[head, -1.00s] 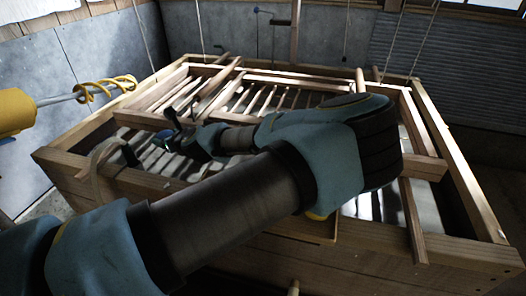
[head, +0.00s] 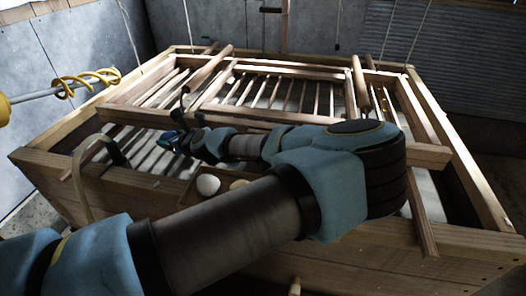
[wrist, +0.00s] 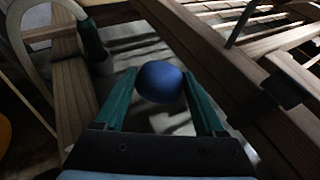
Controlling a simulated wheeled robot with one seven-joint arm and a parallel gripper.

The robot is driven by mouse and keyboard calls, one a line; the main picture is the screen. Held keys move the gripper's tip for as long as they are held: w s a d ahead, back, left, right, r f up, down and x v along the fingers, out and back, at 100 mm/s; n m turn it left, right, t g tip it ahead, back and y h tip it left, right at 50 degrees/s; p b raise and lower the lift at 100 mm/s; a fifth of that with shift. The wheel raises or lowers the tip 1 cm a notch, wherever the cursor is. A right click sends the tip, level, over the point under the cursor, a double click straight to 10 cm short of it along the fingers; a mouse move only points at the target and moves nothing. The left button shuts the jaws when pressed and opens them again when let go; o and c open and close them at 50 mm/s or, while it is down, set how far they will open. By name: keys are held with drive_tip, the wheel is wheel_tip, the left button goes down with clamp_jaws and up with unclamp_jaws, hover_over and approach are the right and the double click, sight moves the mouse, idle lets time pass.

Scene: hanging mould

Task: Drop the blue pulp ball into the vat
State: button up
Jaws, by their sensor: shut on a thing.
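The blue pulp ball (wrist: 160,82) sits between the fingertips of my gripper (wrist: 160,78) in the wrist view. My gripper is shut on it, one green finger on each side. In the head view my gripper (head: 172,141) is small and dark, over the left part of the vat; the ball is hard to make out there. The vat (head: 455,241) is the large wooden box with a pale, slatted interior. In the wrist view, pale surface shows behind the ball. The ball's height above it is hard to tell.
A wooden frame with slats (head: 292,70) hangs over the vat on cords. A small tray at the front rim holds a white ball (head: 208,185) and a brownish ball (head: 238,184). A hose (head: 82,170) curves over the left front rim. A yellow coil (head: 85,82) is at left.

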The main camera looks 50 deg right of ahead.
drive_tip(key=o, duration=1.4)
drive_tip(key=shift+r, duration=0.1)
wheel_tip(320, 180, up, 10)
drive_tip(key=b, duration=0.3)
idle(0.9)
